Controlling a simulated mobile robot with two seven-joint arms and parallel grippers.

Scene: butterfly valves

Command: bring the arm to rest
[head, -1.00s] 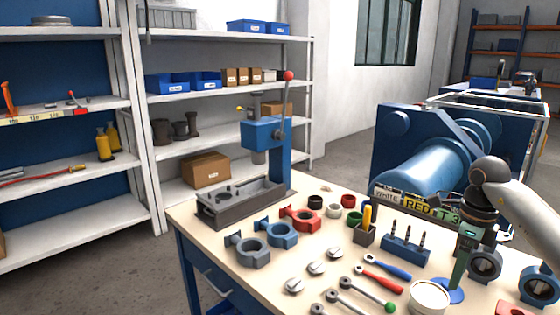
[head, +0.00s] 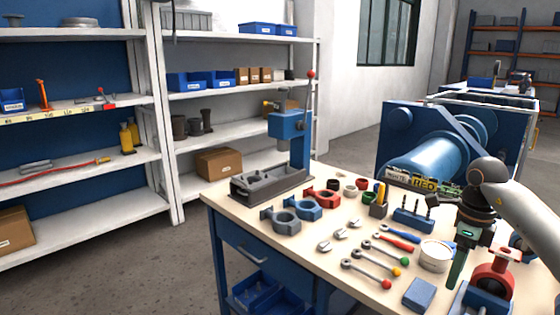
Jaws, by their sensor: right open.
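My right arm (head: 520,208) comes in from the right edge, bent at a dark elbow-like joint. My right gripper (head: 460,272) hangs below its dark wrist, pointing down, over the right part of the workbench (head: 330,262). It is open, and I see nothing held in it. A greenish finger shows between the white tub (head: 435,256) and a red valve (head: 495,274). Whether the fingers touch anything behind them I cannot tell. My left gripper is not in view.
Grey, blue and red valve bodies (head: 322,198), knobbed levers (head: 382,262) and a blue block (head: 419,292) lie on the bench. A blue press (head: 290,130) stands at its back left corner. Shelves (head: 240,140) line the left wall. Floor (head: 110,265) left of the bench is clear.

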